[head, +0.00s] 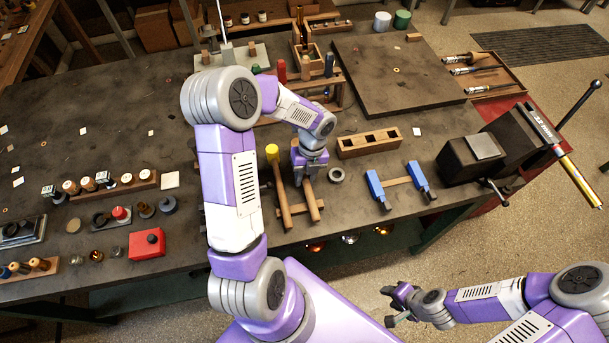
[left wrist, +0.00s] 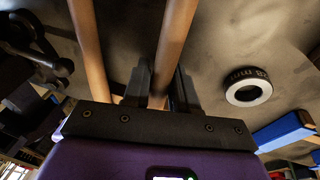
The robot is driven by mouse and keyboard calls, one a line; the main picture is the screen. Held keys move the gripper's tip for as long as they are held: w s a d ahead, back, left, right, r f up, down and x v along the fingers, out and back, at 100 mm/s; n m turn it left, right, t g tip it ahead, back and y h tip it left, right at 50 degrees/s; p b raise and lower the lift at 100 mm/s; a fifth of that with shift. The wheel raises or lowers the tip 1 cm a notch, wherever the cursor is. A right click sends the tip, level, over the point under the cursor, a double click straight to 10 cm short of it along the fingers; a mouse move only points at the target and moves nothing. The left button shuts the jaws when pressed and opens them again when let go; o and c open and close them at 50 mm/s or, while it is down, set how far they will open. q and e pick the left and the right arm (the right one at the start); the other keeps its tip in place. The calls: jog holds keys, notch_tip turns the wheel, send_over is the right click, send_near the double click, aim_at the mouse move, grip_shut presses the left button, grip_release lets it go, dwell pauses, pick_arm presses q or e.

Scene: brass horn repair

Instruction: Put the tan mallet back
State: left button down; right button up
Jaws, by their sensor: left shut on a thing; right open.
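My left gripper (head: 309,178) is shut on the wooden handle of the tan mallet (head: 314,208). The handle also runs between the fingers in the left wrist view (left wrist: 178,35). The mallet's head is mostly hidden behind my gripper and wrist. I cannot tell whether the mallet is clear of the bench. A second mallet with a yellow head (head: 272,153) lies just left of it, its handle (left wrist: 90,45) roughly parallel and apart from my fingers. My right gripper (head: 388,304) is open and empty, off the front edge of the bench.
A wooden block with square holes (head: 370,143) lies right of my left gripper. A vise (head: 470,158) stands at right. A red box (head: 147,243) and small parts fill the left front.

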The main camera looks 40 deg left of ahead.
pick_arm(q)
jog(key=shift+f, duration=0.2)
jog(key=c, duration=0.9)
grip_release()
jog(key=p+v, duration=0.2)
jog(key=v, duration=1.1)
jog(key=shift+s+r, duration=0.1)
jog(key=shift+s, duration=0.05)
